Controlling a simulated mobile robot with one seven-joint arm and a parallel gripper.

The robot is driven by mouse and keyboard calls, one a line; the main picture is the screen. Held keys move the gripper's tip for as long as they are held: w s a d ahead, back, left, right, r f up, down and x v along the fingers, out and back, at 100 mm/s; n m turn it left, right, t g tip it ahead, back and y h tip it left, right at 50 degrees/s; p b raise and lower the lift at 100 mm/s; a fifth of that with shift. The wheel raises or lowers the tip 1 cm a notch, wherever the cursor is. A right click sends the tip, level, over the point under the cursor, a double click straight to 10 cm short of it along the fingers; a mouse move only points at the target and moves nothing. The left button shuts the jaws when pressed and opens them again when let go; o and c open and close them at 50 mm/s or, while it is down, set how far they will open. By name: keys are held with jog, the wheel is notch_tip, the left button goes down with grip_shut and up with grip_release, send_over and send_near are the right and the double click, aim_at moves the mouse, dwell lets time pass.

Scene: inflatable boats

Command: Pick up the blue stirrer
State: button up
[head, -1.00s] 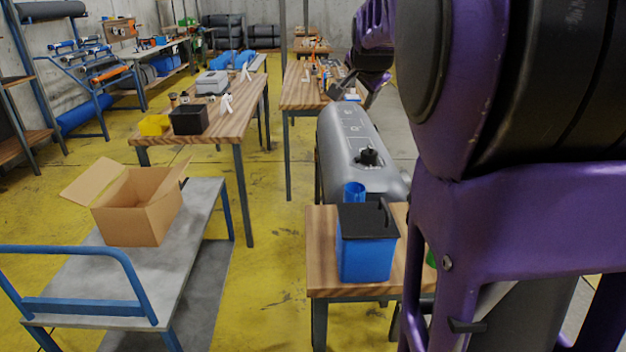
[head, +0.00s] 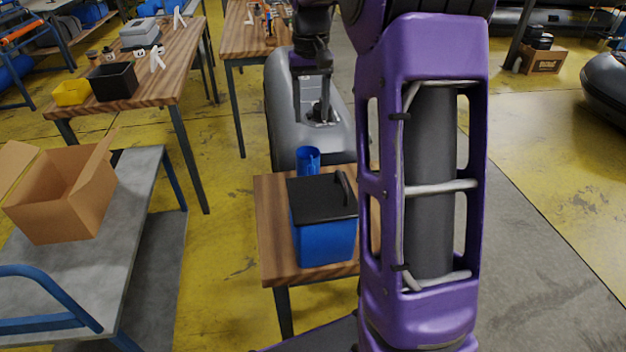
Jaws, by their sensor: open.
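I cannot make out a blue stirrer for certain. A blue cup-like piece (head: 308,160) stands behind the blue bucket (head: 325,243), which has a black lid (head: 320,196), on a small wooden table (head: 272,220). The stirrer may be hidden by the bucket or by my purple arm. My gripper (head: 312,108) points down over the grey rounded body behind the small table, its dark fingers apart. It appears empty and is beyond the blue cup-like piece, apart from the bucket.
The grey rounded body (head: 283,115) lies behind the small table. An open cardboard box (head: 65,200) sits on a grey cart (head: 130,210) at left. A longer wooden table (head: 150,90) holds yellow and black bins. Yellow floor is clear between cart and small table.

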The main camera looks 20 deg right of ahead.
jog(key=b, duration=0.1)
send_near(311, 167)
jog(key=f, duration=0.2)
jog(key=w+f, duration=0.1)
jog(key=f, duration=0.2)
jog(key=shift+w+d+f, duration=0.2)
jog(key=shift+d+f, duration=0.1)
jog(key=f, duration=0.3)
jog(key=f+b, duration=0.1)
jog(key=f, duration=0.1)
jog(key=shift+s+a+f, duration=0.1)
jog(key=shift+s+f, duration=0.05)
jog(key=shift+s, duration=0.15)
grip_shut()
